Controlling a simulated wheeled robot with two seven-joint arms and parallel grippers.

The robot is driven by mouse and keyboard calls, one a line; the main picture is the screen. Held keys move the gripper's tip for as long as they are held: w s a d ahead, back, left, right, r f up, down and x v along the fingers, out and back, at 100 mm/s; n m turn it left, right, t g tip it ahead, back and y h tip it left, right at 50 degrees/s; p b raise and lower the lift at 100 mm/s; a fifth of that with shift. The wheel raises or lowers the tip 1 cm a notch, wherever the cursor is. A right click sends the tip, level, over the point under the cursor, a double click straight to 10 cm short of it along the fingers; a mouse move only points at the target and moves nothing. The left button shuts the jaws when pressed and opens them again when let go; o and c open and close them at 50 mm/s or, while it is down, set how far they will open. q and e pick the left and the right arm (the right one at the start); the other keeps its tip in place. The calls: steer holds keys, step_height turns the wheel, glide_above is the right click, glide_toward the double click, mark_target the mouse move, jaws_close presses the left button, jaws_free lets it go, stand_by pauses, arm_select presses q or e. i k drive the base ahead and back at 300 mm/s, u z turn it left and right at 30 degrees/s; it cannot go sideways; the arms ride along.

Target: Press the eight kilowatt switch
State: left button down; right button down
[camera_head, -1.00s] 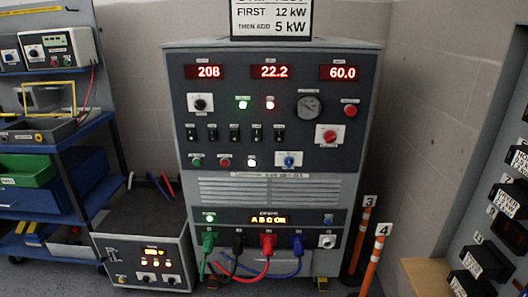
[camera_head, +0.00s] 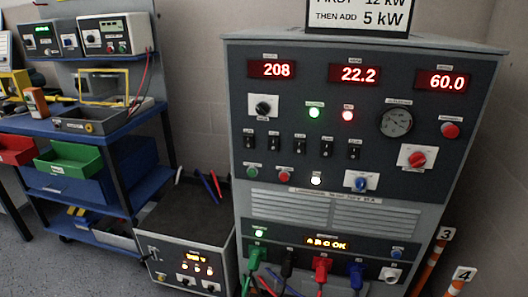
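A grey cabinet (camera_head: 470,130) with a dark front panel stands at the centre right. Its red displays read 208 (camera_head: 272,69), 22.2 (camera_head: 354,74) and 60.0 (camera_head: 442,81). A row of several small black switches (camera_head: 300,145) runs across the panel below a green light (camera_head: 314,113) and a red light (camera_head: 348,115). Their labels are too small to read, so I cannot tell which one is the eight kilowatt switch. A white light (camera_head: 316,180) is lit below the row. Neither of my grippers is in view.
A sign (camera_head: 360,14) on top reads 12 kW, then add 5 kW. Coloured plugs (camera_head: 321,268) and cables hang at the cabinet's bottom. A smaller box (camera_head: 185,270) stands to its left, beside a blue shelf cart (camera_head: 85,190). Orange posts (camera_head: 432,260) stand at the lower right.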

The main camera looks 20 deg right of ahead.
mark_target(326, 147)
steer(key=u, duration=0.05)
steer(key=i, duration=1.15)
steer(key=z, duration=0.55)
